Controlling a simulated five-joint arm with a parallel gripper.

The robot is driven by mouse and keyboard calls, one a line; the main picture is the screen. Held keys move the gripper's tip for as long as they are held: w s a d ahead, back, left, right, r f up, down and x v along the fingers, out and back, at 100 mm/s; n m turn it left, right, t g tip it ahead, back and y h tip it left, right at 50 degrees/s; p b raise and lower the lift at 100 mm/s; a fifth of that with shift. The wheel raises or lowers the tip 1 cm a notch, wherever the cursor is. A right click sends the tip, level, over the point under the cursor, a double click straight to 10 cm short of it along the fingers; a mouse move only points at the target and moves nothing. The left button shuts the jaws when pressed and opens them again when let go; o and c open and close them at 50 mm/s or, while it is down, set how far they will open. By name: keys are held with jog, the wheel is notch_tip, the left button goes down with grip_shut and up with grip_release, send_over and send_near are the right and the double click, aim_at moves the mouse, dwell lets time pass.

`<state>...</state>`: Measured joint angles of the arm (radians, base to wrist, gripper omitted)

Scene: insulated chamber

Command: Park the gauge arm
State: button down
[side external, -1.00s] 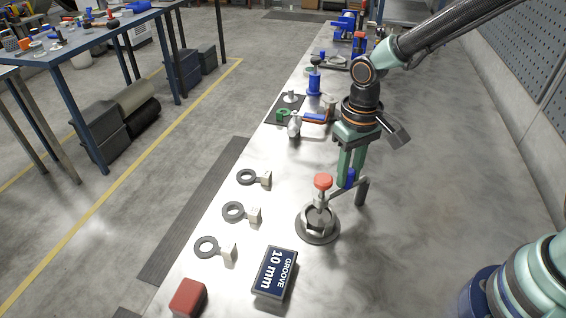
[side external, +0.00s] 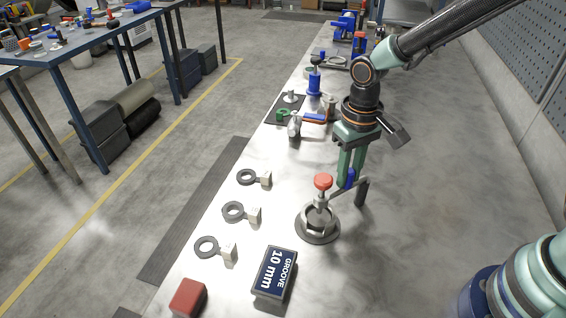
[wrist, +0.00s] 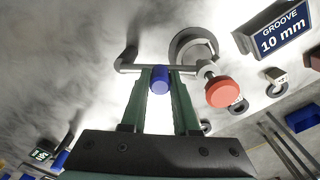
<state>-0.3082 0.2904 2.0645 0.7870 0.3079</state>
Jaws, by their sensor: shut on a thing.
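The gauge arm (side external: 337,191) is a grey bar on a short dark post (side external: 361,193). Its outer end carries a plunger with a red cap (side external: 323,181), which stands over a round grey metal fixture (side external: 305,233). A blue knob (wrist: 160,80) sits on the bar. My gripper (side external: 350,180) points down from above and is shut on the blue knob. In the wrist view, the green fingers flank the knob, and the red cap (wrist: 222,92) is to the right. The fixture's inside is partly hidden by the plunger.
A sign reading "GROOVE 10 mm" (side external: 275,273) and a red block (side external: 188,297) are at the near end of the bench. Several dark rings with pale blocks (side external: 233,212) lie along the left edge. Tools crowd the far end. The bench right of the post is clear.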

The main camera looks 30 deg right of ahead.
jog(key=shift+w+r, duration=0.1)
dwell(0.6)
jog(key=w+d+m, duration=0.3)
jog(key=m, duration=0.7)
jog(key=w+d+m, duration=0.2)
jog(key=d+m, duration=0.1)
jog(key=m, duration=0.7)
jog(key=shift+w, duration=0.4)
jog(key=shift+d, duration=0.15)
jog(key=c, duration=0.7)
grip_release()
jog(key=shift+o, duration=0.2)
jog(key=shift+s, duration=0.1)
